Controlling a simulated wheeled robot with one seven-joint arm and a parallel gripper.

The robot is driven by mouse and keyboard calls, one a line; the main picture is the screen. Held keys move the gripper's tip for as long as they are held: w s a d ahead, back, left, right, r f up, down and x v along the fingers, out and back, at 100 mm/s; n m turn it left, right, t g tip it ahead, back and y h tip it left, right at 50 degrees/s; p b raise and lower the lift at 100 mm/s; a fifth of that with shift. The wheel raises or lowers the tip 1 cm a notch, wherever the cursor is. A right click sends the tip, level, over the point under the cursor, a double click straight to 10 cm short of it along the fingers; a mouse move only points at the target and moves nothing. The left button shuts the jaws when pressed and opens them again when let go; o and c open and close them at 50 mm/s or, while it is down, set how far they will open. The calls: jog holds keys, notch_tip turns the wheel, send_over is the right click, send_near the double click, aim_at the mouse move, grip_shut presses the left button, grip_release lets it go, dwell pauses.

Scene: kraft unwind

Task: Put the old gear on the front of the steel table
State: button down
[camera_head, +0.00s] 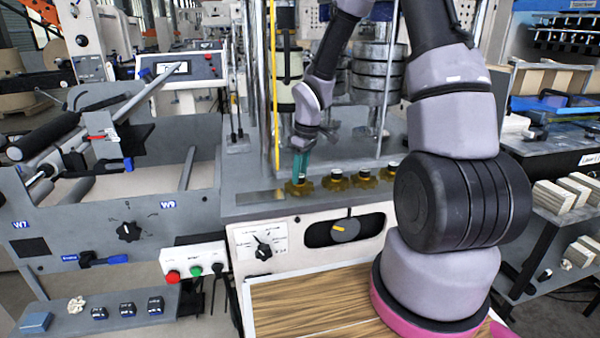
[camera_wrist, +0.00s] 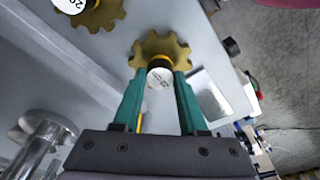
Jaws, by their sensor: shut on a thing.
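My gripper (camera_head: 304,160) has teal fingers pointing down at the front of the grey steel table (camera_head: 235,178). It is shut on the white-topped hub of a brass-coloured toothed gear (camera_head: 299,188), the leftmost in a row along the front edge. In the wrist view my gripper (camera_wrist: 160,82) has one finger on each side of the hub, and the gear's teeth (camera_wrist: 160,46) spread beyond the fingertips. The gear is at or very near the table top; I cannot tell whether it touches. The label on its hub is too small to read.
More brass gears (camera_head: 336,181) stand to the right of the held one; one of them (camera_wrist: 97,15) shows in the wrist view. A flat metal plate (camera_head: 260,197) lies just left of the held gear. Vertical posts and stacked steel discs (camera_head: 378,72) stand behind.

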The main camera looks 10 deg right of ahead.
aim_at(305, 186)
jog(key=shift+f, duration=0.15)
jog(key=shift+c, duration=2.2)
grip_release()
notch_tip(305, 186, up, 12)
jog(key=s+d, duration=0.1)
jog(key=s+d+r+m+t, duration=0.2)
jog(key=s+r+m, duration=0.4)
jog(key=s+r, duration=0.4)
jog(key=s+d+r+m+t, duration=0.2)
jog(key=s+r+m+t, duration=0.2)
jog(key=s+r+m, duration=0.3)
jog(key=s+r, duration=0.3)
jog(key=shift+d+y, duration=0.35)
jog(key=shift+y, duration=0.05)
jog(key=shift+r, duration=0.1)
